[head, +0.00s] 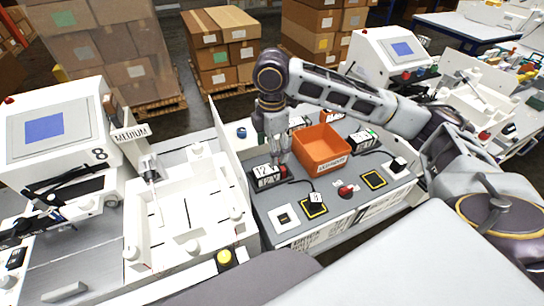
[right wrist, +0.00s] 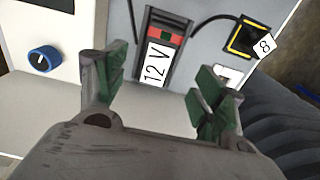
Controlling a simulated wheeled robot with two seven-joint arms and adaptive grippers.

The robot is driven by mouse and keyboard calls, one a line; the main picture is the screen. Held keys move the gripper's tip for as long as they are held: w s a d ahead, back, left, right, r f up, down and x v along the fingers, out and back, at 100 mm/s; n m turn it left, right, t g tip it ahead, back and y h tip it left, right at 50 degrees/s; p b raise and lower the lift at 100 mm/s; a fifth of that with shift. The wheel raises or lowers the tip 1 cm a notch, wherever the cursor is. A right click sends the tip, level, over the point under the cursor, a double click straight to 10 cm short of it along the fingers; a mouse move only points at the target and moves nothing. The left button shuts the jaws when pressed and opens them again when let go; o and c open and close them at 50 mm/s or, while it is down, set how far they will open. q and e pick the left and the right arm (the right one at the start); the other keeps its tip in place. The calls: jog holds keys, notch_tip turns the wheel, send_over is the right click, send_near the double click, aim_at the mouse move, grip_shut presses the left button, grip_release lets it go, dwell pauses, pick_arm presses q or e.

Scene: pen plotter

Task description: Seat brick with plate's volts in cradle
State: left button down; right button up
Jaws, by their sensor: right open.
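A black brick (head: 267,177) with a white "12 V" label and a red end lies on the grey bench top. In the right wrist view the 12 V brick (right wrist: 160,50) shows between and beyond my fingers. My right gripper (head: 279,155) points down over this brick, open, with fingers apart and nothing held; it also shows in the right wrist view (right wrist: 158,85). I cannot make out the cradle or readable volts on a plate. My left gripper is not in view.
Yellow-outlined squares (head: 374,180), a red knob (head: 346,190) and black cables occupy the bench front. A white upright panel (head: 231,155) borders the left side. A blue knob (right wrist: 44,60) is nearby.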

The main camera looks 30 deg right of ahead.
jog(key=shift+r, duration=1.35)
jog(key=shift+s+f, duration=0.1)
jog(key=shift+s, duration=0.05)
